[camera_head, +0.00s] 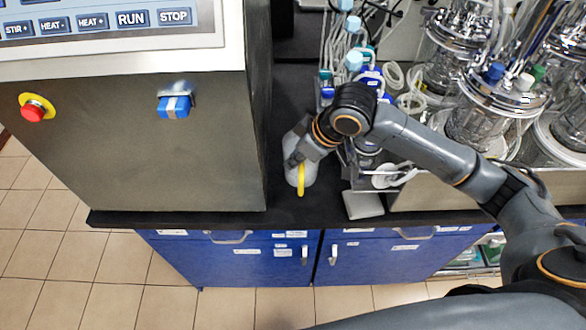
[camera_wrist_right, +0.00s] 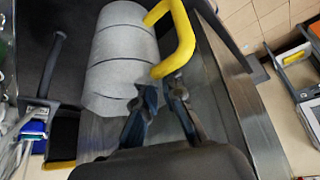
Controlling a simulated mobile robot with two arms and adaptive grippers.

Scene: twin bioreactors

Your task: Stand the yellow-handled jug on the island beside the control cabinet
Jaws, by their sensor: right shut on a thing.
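The yellow-handled jug (camera_head: 299,172) is whitish and is over the black island top (camera_head: 280,212), in the gap just right of the grey control cabinet (camera_head: 140,130). Whether its base touches the top cannot be told. My right gripper (camera_head: 296,158) reaches it from the right and is shut on it at the yellow handle. In the right wrist view the ribbed jug body (camera_wrist_right: 122,55) and its yellow handle (camera_wrist_right: 185,38) lie just ahead of the fingers (camera_wrist_right: 163,92). My left gripper is not in view.
Glass bioreactors (camera_head: 480,110) with tubing and capped bottles (camera_head: 354,60) stand close right of the jug. A small grey block (camera_head: 363,204) is near the front edge. The cabinet has a red stop button (camera_head: 32,112) and a blue knob (camera_head: 174,107). Blue drawers (camera_head: 250,258) are below.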

